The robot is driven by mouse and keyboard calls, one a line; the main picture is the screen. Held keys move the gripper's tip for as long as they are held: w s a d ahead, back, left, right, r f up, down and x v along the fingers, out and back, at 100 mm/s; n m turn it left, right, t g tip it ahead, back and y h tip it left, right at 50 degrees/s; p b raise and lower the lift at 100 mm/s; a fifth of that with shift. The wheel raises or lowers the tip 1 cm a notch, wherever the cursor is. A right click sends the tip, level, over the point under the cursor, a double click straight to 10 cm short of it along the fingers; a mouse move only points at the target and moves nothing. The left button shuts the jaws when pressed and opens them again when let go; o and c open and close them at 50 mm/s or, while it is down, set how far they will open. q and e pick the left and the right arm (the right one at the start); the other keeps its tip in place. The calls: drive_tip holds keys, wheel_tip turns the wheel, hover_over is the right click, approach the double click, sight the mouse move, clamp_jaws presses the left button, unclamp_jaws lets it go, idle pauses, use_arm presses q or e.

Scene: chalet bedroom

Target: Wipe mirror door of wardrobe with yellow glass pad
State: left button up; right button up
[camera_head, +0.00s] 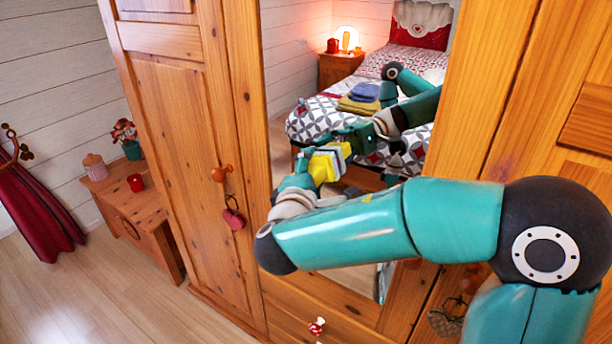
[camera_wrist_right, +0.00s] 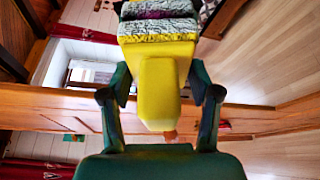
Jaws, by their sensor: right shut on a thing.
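The wardrobe's mirror door (camera_head: 285,75) stands in the middle of the head view and reflects a bed and my teal arm. My right gripper (camera_head: 312,172) is in front of the glass, shut on the yellow glass pad (camera_head: 323,168). In the right wrist view the pad's yellow handle (camera_wrist_right: 158,92) sits between the two fingers of the gripper (camera_wrist_right: 160,108). Its grey, fuzzy wiping head (camera_wrist_right: 158,28) points away from the palm. The pad's face is close to its own reflection; I cannot tell whether it touches the glass. My left gripper is not in view.
A wooden wardrobe door (camera_head: 175,130) with a knob and a red heart tag (camera_head: 234,219) is left of the mirror. A drawer with a mushroom knob (camera_head: 317,326) lies below. A low wooden chest (camera_head: 140,215) stands left. The floor (camera_head: 90,290) at front left is clear.

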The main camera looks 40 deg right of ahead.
sight(329, 178)
drive_tip(key=shift+d, duration=0.15)
drive_tip(key=shift+s+d+f+b, duration=0.1)
drive_tip(key=shift+s+d+b, duration=0.05)
drive_tip(key=shift+s+b, duration=0.35)
drive_tip(key=shift+s+d+b, duration=0.25)
drive_tip(key=shift+s+b, duration=0.1)
drive_tip(key=shift+s, duration=0.35)
drive_tip(key=shift+s+d+b, duration=0.25)
drive_tip(key=shift+s+b, duration=0.1)
drive_tip(key=shift+s, duration=0.3)
drive_tip(key=shift+d+b, duration=0.1)
drive_tip(key=shift+b, duration=0.25)
drive_tip(key=shift+w+a+r+b, duration=0.15)
drive_tip(key=shift+w+a+b, duration=0.15)
drive_tip(key=shift+w, duration=0.65)
drive_tip(key=shift+w+a+r+b, duration=0.15)
drive_tip(key=shift+w+a, duration=0.2)
drive_tip(key=shift+w, duration=0.6)
drive_tip(key=shift+a+f, duration=0.2)
drive_tip(key=shift+a, duration=0.25)
drive_tip(key=a, duration=0.1)
drive_tip(key=s+a, duration=0.1)
drive_tip(key=a, duration=0.1)
drive_tip(key=s+a+b, duration=0.1)
drive_tip(key=shift+s+a, duration=0.1)
drive_tip(key=shift+a, duration=0.2)
